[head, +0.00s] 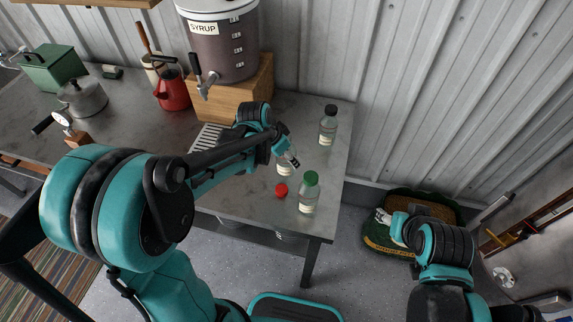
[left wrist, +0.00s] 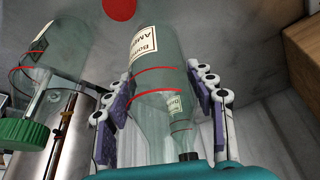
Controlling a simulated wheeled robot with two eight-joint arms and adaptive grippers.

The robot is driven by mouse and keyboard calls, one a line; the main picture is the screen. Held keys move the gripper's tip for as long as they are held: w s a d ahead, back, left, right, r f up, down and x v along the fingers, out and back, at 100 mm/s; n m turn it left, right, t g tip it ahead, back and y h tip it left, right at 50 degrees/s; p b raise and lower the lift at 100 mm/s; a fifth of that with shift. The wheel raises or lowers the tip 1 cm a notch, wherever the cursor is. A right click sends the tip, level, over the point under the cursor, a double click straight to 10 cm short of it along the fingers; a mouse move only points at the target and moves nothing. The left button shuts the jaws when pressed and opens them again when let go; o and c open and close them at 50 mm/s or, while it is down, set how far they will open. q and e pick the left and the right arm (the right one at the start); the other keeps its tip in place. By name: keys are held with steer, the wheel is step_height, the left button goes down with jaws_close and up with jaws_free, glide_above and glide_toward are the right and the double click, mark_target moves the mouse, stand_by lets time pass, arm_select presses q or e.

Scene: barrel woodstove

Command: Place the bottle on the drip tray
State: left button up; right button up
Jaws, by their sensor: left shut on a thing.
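My left gripper (head: 287,158) is shut on a clear bottle (head: 284,169) with a pale label, above the right part of the metal table. In the left wrist view the bottle (left wrist: 150,85) stands between the two finger pads (left wrist: 155,100); its top is hidden by the gripper. I cannot tell whether its base touches the table. The slatted drip tray (head: 208,137) lies left of the gripper, below the syrup tap, partly hidden by my left arm. My right gripper (head: 385,216) is off to the right, beyond the table; its jaws are too small to read.
A green-capped bottle (head: 309,192) and a black-capped bottle (head: 328,126) stand near the held one. A red round object (head: 281,190) lies in front. The syrup dispenser (head: 222,45) sits on a wooden block (head: 237,95). A red kettle (head: 172,90) is further left.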

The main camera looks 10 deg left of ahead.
mark_target(286, 163)
arm_select(q)
steer(key=shift+f+b, duration=0.5)
steer(key=shift+f, duration=1.2)
steer(key=shift+f, duration=0.15)
steer(key=o, duration=1.4)
steer(key=shift+c, duration=0.2)
